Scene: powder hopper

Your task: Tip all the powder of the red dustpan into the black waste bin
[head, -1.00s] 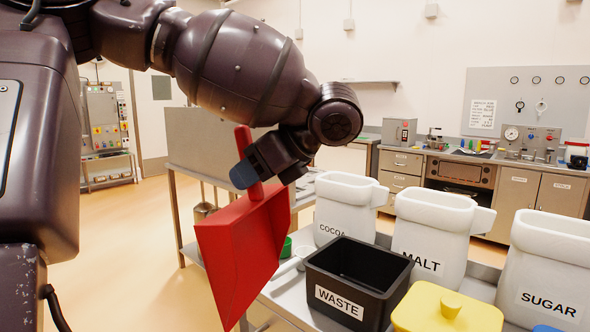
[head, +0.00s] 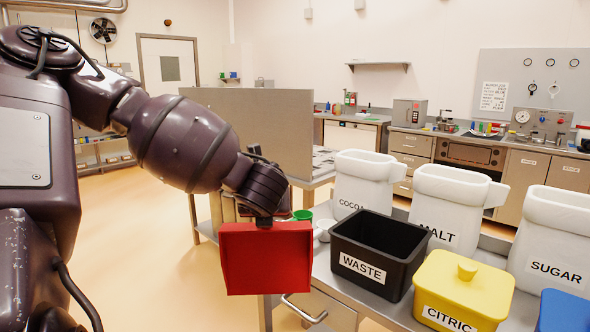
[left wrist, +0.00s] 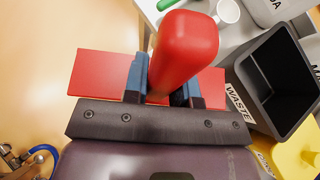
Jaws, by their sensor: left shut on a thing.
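The red dustpan (head: 265,262) is held at the left of the worktable, in front of the table's edge. My left gripper (left wrist: 165,88) is shut on its handle (left wrist: 185,45), and the pan (left wrist: 95,72) shows behind the fingers in the left wrist view. In the head view the gripper itself is mostly hidden behind the pan and arm. I see no powder on the dustpan in either view. The black waste bin (head: 405,268), labelled WASTE, stands on the table right of the dustpan, apart from it. It also shows in the left wrist view (left wrist: 262,112). The right gripper is not in view.
A yellow CITRIC container (head: 436,286) stands right of the bin, a blue one (head: 565,312) beyond. White COCOA (head: 365,175), MALT (head: 445,190) and SUGAR (head: 553,230) containers stand behind.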

